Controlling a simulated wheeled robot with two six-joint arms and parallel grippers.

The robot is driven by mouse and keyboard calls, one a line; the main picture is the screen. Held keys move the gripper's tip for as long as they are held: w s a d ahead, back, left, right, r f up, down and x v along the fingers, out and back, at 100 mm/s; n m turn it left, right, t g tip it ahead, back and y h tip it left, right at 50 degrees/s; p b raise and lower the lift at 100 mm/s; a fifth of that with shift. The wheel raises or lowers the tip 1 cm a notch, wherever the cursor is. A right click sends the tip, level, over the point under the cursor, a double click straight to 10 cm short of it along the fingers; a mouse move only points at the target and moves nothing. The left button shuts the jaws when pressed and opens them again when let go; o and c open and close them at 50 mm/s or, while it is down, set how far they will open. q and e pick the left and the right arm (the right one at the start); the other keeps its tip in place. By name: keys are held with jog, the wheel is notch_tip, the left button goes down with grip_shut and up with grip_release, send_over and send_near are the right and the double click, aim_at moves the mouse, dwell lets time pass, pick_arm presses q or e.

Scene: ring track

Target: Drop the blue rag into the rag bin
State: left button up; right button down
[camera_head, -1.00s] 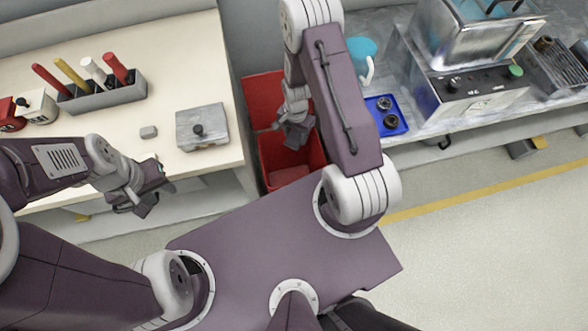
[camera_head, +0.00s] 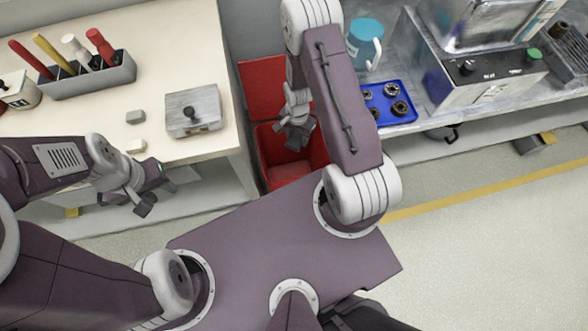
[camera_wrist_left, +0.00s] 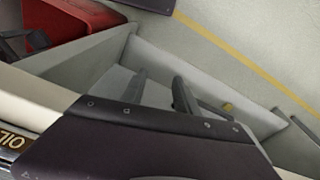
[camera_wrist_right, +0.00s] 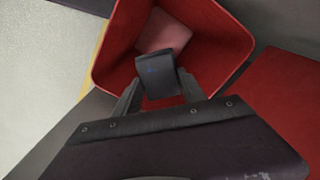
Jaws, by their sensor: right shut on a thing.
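The red rag bin (camera_head: 282,178) stands open between the two benches, under my right arm. In the right wrist view its red rim and walls (camera_wrist_right: 222,62) surround the fingers, and a pinkish flat patch lies at its bottom. My right gripper (camera_wrist_right: 160,92) is over the bin mouth, shut on a dark, block-like thing (camera_wrist_right: 157,72) with a small blue mark. Whether this is the blue rag I cannot tell; no plainly blue cloth shows. My left gripper (camera_head: 146,202) is open and empty, beside the front edge of the left bench; its fingers show apart in the left wrist view (camera_wrist_left: 160,92).
The left bench (camera_head: 60,120) holds a grey tool rack (camera_head: 88,78), a grey box with a knob (camera_head: 193,110) and small blocks. The right bench carries a blue tray (camera_head: 400,116) with dark rings, a blue mug (camera_head: 362,48) and a machine (camera_head: 490,75).

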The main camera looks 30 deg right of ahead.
jog(key=c, duration=0.6)
grip_release()
notch_tip(320, 180, up, 9)
jog(key=p, duration=0.2)
jog(key=shift+p, duration=0.3)
jog(key=shift+r, duration=0.1)
